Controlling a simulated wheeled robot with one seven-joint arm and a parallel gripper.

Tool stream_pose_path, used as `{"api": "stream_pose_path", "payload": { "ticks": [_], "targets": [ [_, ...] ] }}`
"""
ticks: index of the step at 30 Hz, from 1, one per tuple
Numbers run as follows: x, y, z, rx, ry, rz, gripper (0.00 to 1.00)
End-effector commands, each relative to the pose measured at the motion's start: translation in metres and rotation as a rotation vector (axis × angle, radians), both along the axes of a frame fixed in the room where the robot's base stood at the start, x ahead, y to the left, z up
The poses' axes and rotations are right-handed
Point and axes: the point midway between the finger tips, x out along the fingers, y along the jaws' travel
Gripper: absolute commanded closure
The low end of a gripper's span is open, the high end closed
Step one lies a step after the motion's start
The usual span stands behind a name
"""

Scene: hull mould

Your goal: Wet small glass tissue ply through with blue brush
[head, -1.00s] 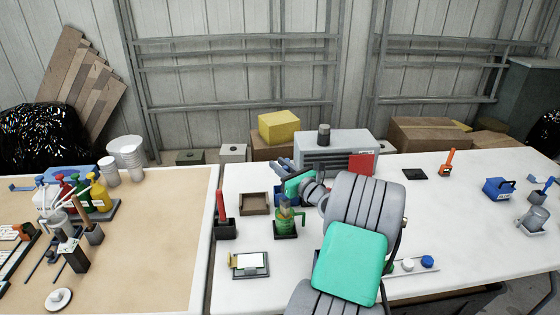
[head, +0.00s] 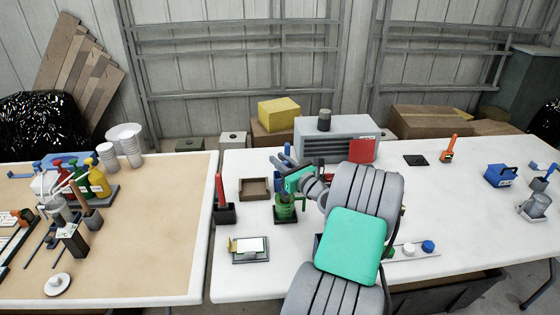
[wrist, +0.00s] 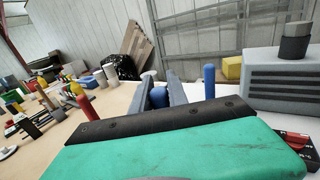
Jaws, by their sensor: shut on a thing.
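My gripper (head: 279,162) is over the white table, left of the grey ribbed box. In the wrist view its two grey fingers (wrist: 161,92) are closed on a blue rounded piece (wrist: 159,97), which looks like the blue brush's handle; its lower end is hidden. A second upright blue handle (wrist: 209,80) stands just right of the fingers; it also shows in the head view (head: 287,150). A pale sheet, probably the small glass tissue ply (head: 250,244), lies on a dark plate at the table's front left, well apart from my gripper.
A red-handled tool (head: 221,190) stands in a black holder to the left, near a brown tray (head: 255,188). The grey ribbed box (head: 312,136) is behind. The table's right middle is mostly clear.

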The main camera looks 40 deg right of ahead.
Motion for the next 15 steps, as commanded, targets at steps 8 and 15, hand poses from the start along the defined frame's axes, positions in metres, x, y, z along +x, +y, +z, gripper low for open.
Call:
{"api": "stream_pose_path", "payload": {
  "ticks": [8,15],
  "targets": [
    [0.000,0.000,0.000,0.000,0.000,0.000,1.00],
    [0.000,0.000,0.022,-0.001,-0.001,0.000,1.00]
  ]
}}
